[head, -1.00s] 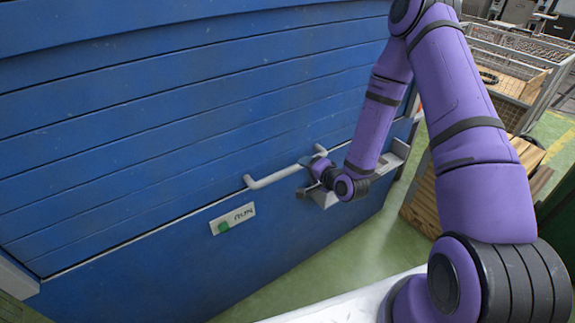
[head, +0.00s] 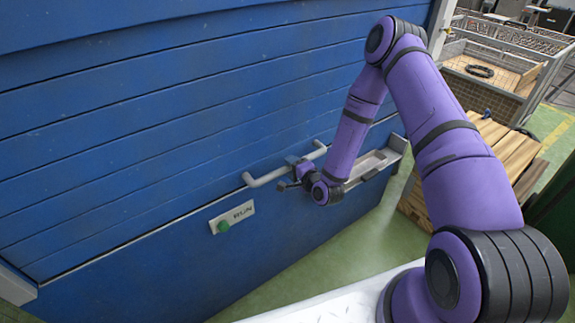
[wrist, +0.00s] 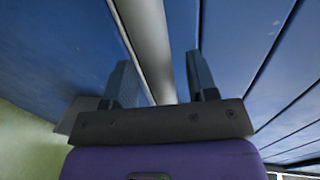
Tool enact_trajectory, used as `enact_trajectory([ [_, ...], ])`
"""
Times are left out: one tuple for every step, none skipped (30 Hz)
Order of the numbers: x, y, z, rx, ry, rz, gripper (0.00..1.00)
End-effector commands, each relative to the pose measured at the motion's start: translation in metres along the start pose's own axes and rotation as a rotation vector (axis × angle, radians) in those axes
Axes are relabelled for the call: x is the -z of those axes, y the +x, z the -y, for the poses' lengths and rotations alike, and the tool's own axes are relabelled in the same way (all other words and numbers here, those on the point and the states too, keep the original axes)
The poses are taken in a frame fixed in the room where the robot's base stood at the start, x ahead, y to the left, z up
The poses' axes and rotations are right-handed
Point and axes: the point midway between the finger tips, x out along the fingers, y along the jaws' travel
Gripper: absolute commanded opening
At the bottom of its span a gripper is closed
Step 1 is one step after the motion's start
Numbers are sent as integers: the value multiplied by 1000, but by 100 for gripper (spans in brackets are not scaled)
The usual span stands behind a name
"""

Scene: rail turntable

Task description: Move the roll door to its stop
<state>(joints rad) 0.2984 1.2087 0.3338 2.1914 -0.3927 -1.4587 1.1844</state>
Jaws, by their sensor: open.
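The blue slatted roll door (head: 190,110) fills the left and middle of the head view, its lower edge down near the blue panel below it. A light grey bar handle (head: 265,179) is fixed along the door's lower part. My gripper (head: 287,172) is at the handle's middle-right part in the head view. In the wrist view the handle (wrist: 148,40) runs between the two open fingers of my gripper (wrist: 160,82), with visible space beside each finger. Whether a finger touches the handle cannot be told. Part of the handle is hidden behind my gripper in the head view.
A sign with a green button (head: 224,226) is on the panel below the door. A grey ledge (head: 372,166) juts out right of my gripper. Wooden pallets (head: 495,150) and a mesh cage (head: 490,75) stand at right. Green floor (head: 340,255) is clear.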

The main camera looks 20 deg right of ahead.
Motion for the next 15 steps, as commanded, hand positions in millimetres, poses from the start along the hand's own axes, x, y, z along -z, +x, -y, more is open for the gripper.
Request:
enact_trajectory([
  [0,7,0,2,-1,0,53],
  [0,11,0,2,-1,0,53],
  [0,15,0,1,0,1,53],
  [0,18,0,1,0,1,53],
  [0,20,0,1,0,1,53],
  [0,23,0,1,0,1,53],
  [0,24,0,1,0,1,53],
  [0,25,0,1,0,1,53],
  [0,26,0,0,0,1,53],
  [0,27,0,0,0,1,53],
  [0,27,0,0,0,0,53],
  [0,28,0,-1,0,0,53],
  [0,28,0,-1,0,0,53],
  [0,28,0,-1,0,0,53],
  [0,28,0,-1,0,0,53],
])
